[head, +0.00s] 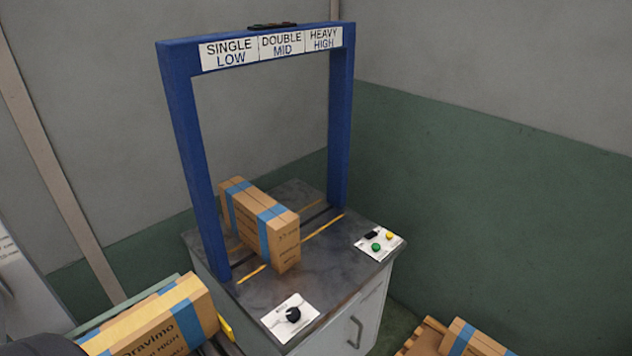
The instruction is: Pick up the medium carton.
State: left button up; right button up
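Three brown cartons with blue bands are in view, and I cannot tell for sure which is the medium one. One carton (284,251) stands on the dark machine top, under the blue arch. A second carton (140,327) with printed text is at the lower left, cut off by the bottom edge. A third carton (484,346) is at the lower right, mostly out of view. Neither of my grippers shows. A dark rounded shape in the bottom left corner cannot be made out.
The blue arch (181,130) bears signs reading single low, double mid and heavy high. The machine top (345,262) holds a black-knob panel (275,317) and a button panel (365,246). A wooden pallet-like edge (424,338) lies at the lower right. Walls stand behind.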

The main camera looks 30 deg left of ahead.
aim_at(270, 228)
jog(key=k+l+u, duration=0.1)
jog(key=u, duration=0.25)
jog(key=k+l+u, duration=0.1)
jog(key=u, duration=0.3)
jog(key=k+u, duration=0.1)
jog(key=u, duration=0.25)
jog(key=i+u, duration=0.15)
jog(key=i, duration=0.25)
jog(key=k+l, duration=0.15)
